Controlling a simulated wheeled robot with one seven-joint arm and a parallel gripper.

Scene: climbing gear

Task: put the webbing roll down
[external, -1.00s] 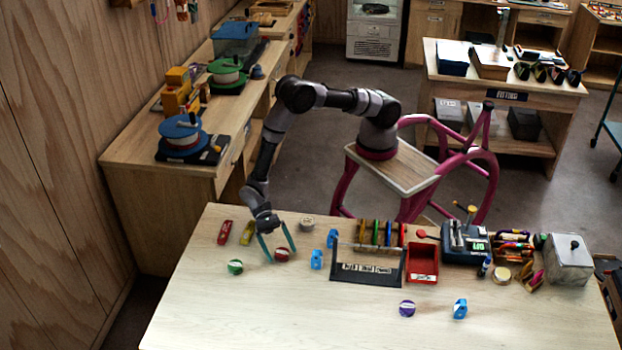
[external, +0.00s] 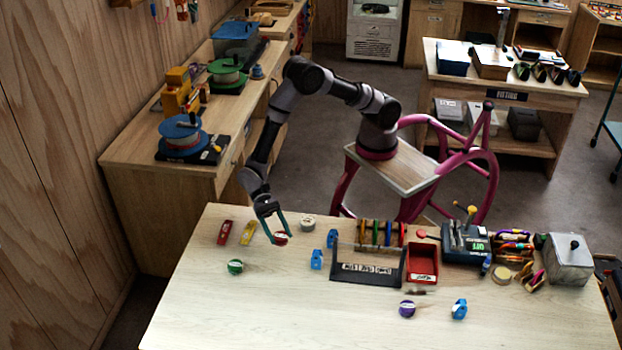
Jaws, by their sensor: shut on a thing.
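The webbing roll between my fingers is a small red and white roll (external: 281,238). My gripper (external: 279,240), with teal fingers pointing down, is shut on it at the left part of the light wooden table (external: 230,310). The roll appears held a little above the tabletop; the exact gap is hard to tell. The fingers hide part of its sides. Other rolls stand on the table: a green one (external: 235,266) to the front left, a purple one (external: 407,309) near the front, and a pale one (external: 307,223) behind to the right.
Red (external: 226,232) and yellow (external: 249,233) pieces lie left of my gripper. Blue pieces (external: 316,260), a dark rack (external: 366,274), a red bin (external: 422,262) and a grey box (external: 570,259) stand to the right. The front left tabletop is clear.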

